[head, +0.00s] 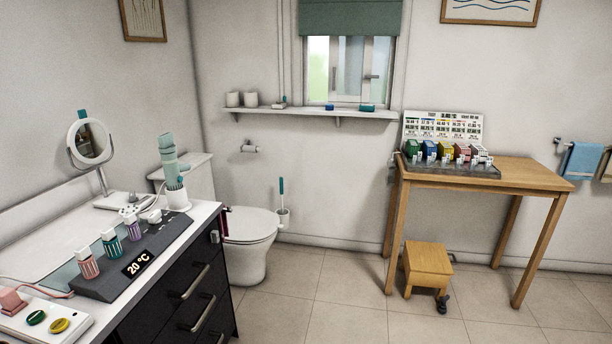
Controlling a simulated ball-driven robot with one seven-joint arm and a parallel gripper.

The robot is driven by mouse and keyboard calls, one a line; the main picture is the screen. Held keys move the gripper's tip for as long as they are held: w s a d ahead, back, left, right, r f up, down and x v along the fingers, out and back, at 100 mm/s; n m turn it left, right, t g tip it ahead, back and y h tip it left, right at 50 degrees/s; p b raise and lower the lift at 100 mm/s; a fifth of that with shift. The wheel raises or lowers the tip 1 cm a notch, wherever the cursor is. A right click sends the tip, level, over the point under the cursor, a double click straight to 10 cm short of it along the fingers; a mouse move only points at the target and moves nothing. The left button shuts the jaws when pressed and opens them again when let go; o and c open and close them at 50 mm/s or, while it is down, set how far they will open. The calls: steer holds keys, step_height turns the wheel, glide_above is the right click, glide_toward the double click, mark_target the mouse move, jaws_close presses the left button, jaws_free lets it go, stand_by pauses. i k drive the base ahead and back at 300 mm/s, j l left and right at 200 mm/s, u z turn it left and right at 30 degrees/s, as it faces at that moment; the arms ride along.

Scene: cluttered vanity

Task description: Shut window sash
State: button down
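The window (334,72) is in the back wall at the top centre of the head view, under a dark green blind (350,18) that covers its upper part. The window sash (367,66) shows pale upright frame bars with a small handle (373,77) on the right side. I cannot tell from here how far the sash stands open. My gripper is not in view.
A wall shelf (300,113) with two cups and small blue and teal items runs below the window. The toilet (250,236) stands below left. A dark vanity (180,300) fills the lower left. A wooden table (530,174) and stool (428,261) stand right. Middle floor is clear.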

mark_target(350, 57)
steer(key=i, duration=1.9)
